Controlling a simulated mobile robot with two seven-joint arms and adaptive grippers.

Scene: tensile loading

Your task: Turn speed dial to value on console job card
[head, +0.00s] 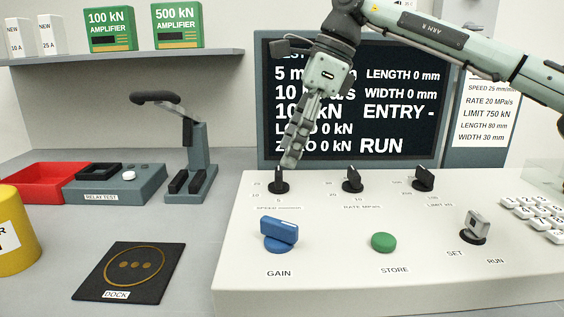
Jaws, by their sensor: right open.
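The black speed dial (279,183) stands at the left of the console's back row, with small 25, 10 and 5 marks around it. Its pointer direction is hard to tell. My right gripper (291,162) is open and points down just above the dial; its fingers overlap edge-on, and contact cannot be told. The job card (487,118) at the right reads speed 25, rate 20 MPa/s, limit 750 kN, length 80 mm, width 30 mm. The dark display (398,141) shows a 5 mm speed line, partly hidden by my right arm. My left gripper is out of view.
The rate dial (352,181) and limit dial (423,179) stand right of the speed dial. The blue gain knob (279,233), green store button (383,242) and grey set/run switch (474,226) are in front. Keypad keys (540,215) lie at the right.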

